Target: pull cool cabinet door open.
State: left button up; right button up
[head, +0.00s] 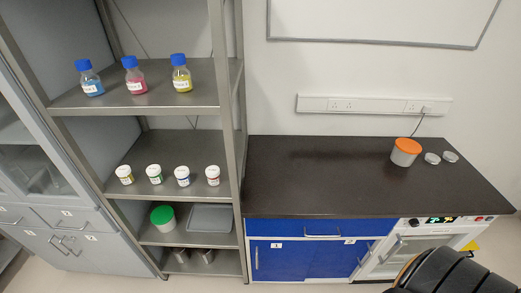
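A white appliance with a lit green display (441,220) stands under the right end of the dark counter; I take it to be the cool cabinet. Its white-framed door (424,243) has a pale window and looks shut. A bar handle (392,249) shows near the door's upper left. The door's lower right is hidden behind a black ribbed part with an orange ring, which looks like my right arm. No gripper fingers show. My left gripper is not in view.
Blue cabinets (280,262) adjoin the appliance on its left. The counter (330,180) above holds an orange-lidded tub (406,152) and two small pale discs (432,158). A metal shelf rack (226,120) with bottles and jars stands left. Little floor shows.

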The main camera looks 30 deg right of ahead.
aim_at(402, 243)
jog(key=z, duration=2.7)
